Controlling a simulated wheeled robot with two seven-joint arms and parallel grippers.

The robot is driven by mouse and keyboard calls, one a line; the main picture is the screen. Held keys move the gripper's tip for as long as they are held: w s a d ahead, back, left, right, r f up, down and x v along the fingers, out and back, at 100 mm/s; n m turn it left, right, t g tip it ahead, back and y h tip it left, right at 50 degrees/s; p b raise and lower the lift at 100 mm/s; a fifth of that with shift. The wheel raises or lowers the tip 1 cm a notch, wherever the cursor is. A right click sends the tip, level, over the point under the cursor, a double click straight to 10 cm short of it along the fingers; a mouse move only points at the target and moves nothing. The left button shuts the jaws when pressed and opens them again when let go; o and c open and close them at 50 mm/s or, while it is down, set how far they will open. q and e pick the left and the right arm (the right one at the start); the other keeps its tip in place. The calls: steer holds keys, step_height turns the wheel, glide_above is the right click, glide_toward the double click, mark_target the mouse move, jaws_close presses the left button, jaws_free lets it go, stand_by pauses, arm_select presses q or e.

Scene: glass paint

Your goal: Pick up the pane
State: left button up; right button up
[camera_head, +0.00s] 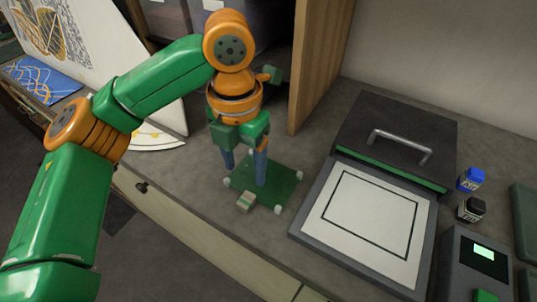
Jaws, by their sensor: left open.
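A square green pane (284,180) lies low over the grey worktop, with small white supports at its corners. My left gripper (245,173) points down over the pane's left part. Its two blue fingers are open and apart, with nothing seen between them. One finger overlaps the pane in the picture and the other is near its far left corner. I cannot tell whether either finger touches the pane. My right gripper is not in view.
A small striped block (246,202) lies by the pane's front edge. To the right stands a dark box with a metal handle (400,142) and a white, black-outlined plate (370,215). Two small bottles (471,179) (471,210) and a device with a lit screen (484,253) are further right.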

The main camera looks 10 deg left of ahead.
mark_target(245, 201)
arm_select(q)
steer(key=s+f, duration=0.1)
steer(key=s+f+p, duration=0.1)
steer(key=s+f, duration=0.1)
steer(key=shift+s+d+f, duration=0.1)
steer(key=shift+s+f, duration=0.1)
steer(key=shift+s, duration=0.05)
step_height(245, 201, down, 2)
steer(key=shift+f, duration=0.15)
steer(key=shift+w+f, duration=0.25)
steer(key=shift+w, duration=0.25)
steer(key=shift+c, duration=1.1)
steer(key=shift+s+r, duration=0.15)
steer(key=shift+s, duration=0.15)
jaws_close()
steer(key=shift+w, duration=0.15)
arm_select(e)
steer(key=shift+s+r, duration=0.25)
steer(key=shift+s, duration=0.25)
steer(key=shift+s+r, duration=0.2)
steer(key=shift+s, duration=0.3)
